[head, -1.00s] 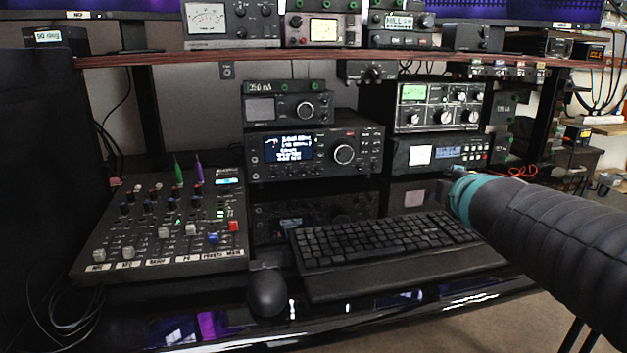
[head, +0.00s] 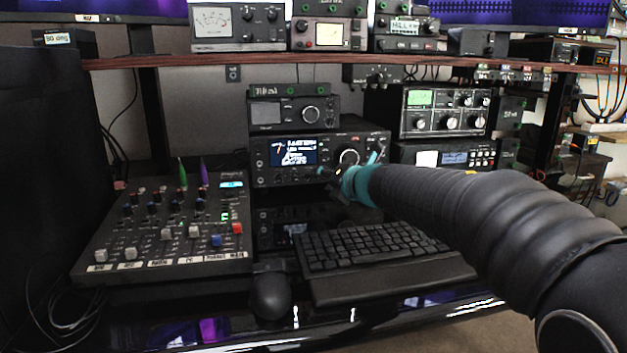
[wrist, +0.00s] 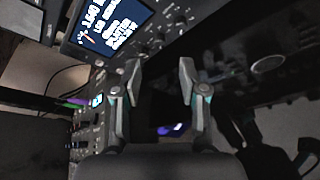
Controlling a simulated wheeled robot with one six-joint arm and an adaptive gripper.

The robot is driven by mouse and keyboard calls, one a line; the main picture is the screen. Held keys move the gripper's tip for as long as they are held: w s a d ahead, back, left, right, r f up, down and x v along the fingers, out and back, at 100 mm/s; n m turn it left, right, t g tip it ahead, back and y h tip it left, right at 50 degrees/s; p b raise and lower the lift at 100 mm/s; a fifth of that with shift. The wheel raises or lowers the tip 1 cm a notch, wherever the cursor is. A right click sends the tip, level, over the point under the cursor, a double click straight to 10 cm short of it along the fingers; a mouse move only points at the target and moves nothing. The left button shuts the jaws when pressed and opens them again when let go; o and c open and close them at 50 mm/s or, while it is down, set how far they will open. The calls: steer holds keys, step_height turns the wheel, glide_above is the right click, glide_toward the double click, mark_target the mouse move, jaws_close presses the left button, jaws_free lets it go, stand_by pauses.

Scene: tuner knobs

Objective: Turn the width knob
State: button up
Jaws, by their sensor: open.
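The black radio (head: 262,165) with a lit display (head: 293,151) sits mid-shelf in the head view. Its big round knob (head: 348,157) is partly behind my gripper (head: 362,157). Smaller knobs surround it, but their labels are too small to read, so I cannot tell which is the width knob. In the wrist view the display (wrist: 108,25) is tilted at the upper left, with small knobs (wrist: 155,45) beside it. My gripper (wrist: 160,78) is open there, its two fingers apart with nothing between them, near the radio's front. Contact cannot be judged.
A keyboard (head: 375,247) lies below my arm, with a mouse (head: 270,295) to its left. A mixer (head: 165,225) with sliders stands at the left. Other radios (head: 445,110) are stacked to the right, and a shelf (head: 300,60) runs above.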

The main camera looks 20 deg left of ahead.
mark_target(310, 178)
steer(key=x, duration=0.6)
steer(key=shift+w+a+f, duration=0.15)
steer(key=shift+w+a, duration=0.05)
steer(key=shift+w, duration=0.05)
jaws_close()
